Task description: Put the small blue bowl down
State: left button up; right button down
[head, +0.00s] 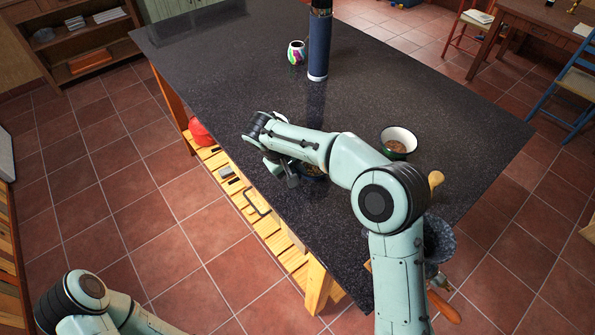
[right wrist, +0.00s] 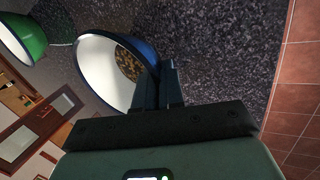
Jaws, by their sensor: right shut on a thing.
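The small blue bowl (head: 313,173) is over the dark countertop near its left edge in the head view, partly hidden behind my right arm and gripper. In the right wrist view the blue bowl (right wrist: 108,72) has a white inside with brown bits in it and looks strongly tilted in the picture. My right gripper (head: 291,180) is shut on the bowl's rim; its fingers (right wrist: 171,84) show at the rim in the wrist view. I cannot tell whether the bowl touches the countertop. Of my left arm only a part shows at lower left; its gripper is out of view.
A green bowl (head: 398,141) with brown contents stands on the countertop (head: 225,65) to the right; it also shows in the wrist view (right wrist: 24,38). A blue bottle (head: 319,45) and a colourful cup (head: 296,52) stand farther back. The countertop between them is clear.

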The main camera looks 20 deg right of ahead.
jog(key=shift+f, duration=0.3)
jog(key=shift+f, duration=0.15)
pick_arm(q)
jog(key=shift+s+f, duration=0.1)
pick_arm(e)
jog(key=c, duration=1.3)
grip_release()
jog(key=shift+o, duration=0.2)
jog(key=shift+r, duration=0.45)
pick_arm(q)
jog(key=shift+w+r+p, duration=0.85)
jog(key=shift+w+r, duration=0.15)
jog(key=shift+r, duration=0.2)
pick_arm(e)
jog(key=v, duration=1.1)
jog(key=shift+a+r, duration=0.2)
jog(key=shift+r, duration=0.1)
jog(key=shift+s, duration=0.15)
